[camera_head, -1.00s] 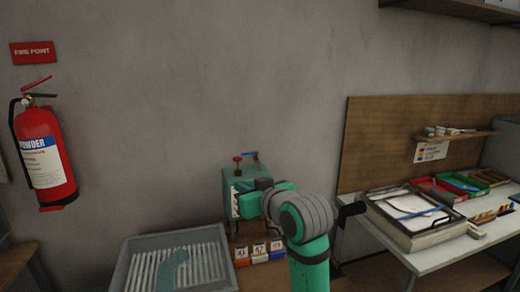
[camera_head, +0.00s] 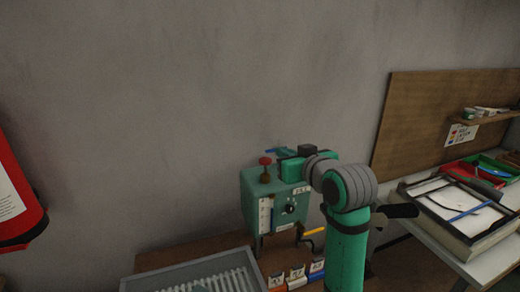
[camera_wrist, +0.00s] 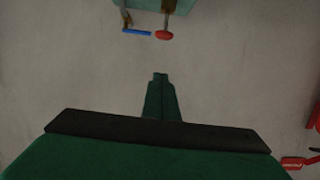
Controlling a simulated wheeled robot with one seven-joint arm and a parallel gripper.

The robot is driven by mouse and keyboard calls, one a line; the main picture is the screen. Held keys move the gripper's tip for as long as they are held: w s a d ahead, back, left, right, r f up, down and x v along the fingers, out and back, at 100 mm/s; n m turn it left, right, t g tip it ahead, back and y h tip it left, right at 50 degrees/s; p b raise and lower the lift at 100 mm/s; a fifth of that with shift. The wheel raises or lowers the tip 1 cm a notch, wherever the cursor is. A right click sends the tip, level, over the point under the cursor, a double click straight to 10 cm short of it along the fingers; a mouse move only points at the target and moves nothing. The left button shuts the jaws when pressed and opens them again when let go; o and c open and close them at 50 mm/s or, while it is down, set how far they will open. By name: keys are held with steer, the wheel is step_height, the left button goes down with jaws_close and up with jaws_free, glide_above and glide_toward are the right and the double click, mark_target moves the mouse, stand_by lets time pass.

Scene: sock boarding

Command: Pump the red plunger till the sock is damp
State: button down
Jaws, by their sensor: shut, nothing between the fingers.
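The red plunger (camera_head: 265,161) stands up on top of the green box (camera_head: 262,190), which has a dial and a gauge strip on its front. The plunger also shows in the wrist view (camera_wrist: 163,35), near the top edge beside a blue lever (camera_wrist: 137,32). My gripper (camera_wrist: 160,76) is shut and empty, its fingertips pointing toward the plunger with a gap between them. In the head view my arm's wrist end is just right of the plunger, above the box. The grey ribbed tray (camera_head: 165,282) is cut off at the bottom; only an edge of the sock may show there.
Numbered cards (camera_head: 297,277) stand in front of the box, near a yellow pipe (camera_head: 314,232). A red extinguisher (camera_head: 15,195) hangs at left. A bench with a framed tray (camera_head: 462,212) stands at right. The wall above the box is clear.

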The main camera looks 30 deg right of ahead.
steer(key=shift+w, duration=0.3)
steer(key=shift+w+d, duration=0.1)
glide_above(265, 167)
steer(key=s, duration=0.2)
step_height(265, 167, down, 5)
steer(key=shift+s+f, duration=0.2)
steer(key=shift+f, duration=0.55)
